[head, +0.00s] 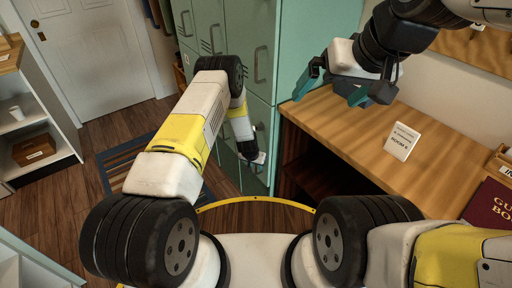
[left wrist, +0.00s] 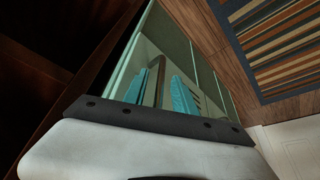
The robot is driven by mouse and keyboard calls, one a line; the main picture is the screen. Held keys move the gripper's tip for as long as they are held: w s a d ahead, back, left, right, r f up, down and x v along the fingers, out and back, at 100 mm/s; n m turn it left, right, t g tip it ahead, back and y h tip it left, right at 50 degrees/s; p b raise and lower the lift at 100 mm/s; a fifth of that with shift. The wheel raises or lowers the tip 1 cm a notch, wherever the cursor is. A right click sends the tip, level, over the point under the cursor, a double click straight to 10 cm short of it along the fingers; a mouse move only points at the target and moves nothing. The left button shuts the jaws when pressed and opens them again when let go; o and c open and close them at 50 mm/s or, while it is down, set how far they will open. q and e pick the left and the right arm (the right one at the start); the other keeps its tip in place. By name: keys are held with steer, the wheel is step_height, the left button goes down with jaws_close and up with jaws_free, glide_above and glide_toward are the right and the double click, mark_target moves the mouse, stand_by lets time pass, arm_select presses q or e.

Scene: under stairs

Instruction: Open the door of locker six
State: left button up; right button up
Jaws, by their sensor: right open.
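The pale green lockers (head: 240,22) stand at top centre in the head view, with several upright bar handles. A closed door with a handle (head: 261,64) faces me; I cannot read any locker number. My left gripper (head: 257,160) is low in front of the lower locker doors, largely hidden by its own wrist. In the left wrist view its teal fingers (left wrist: 165,92) show apart, with a grey-brown bar handle (left wrist: 156,78) appearing between or just beyond them. I cannot tell whether they touch it. My right gripper (head: 335,88) is open and empty above the wooden counter.
The wooden counter (head: 350,135) stands right of the lockers, bearing a small sign (head: 402,141) and a dark red book (head: 490,210). A striped rug (head: 115,165) lies on the floor. A white shelf (head: 65,125) and a white door (head: 95,50) are at left.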

arm_select(q)
steer(key=shift+x, duration=1.3)
jaws_close()
stand_by(0.5)
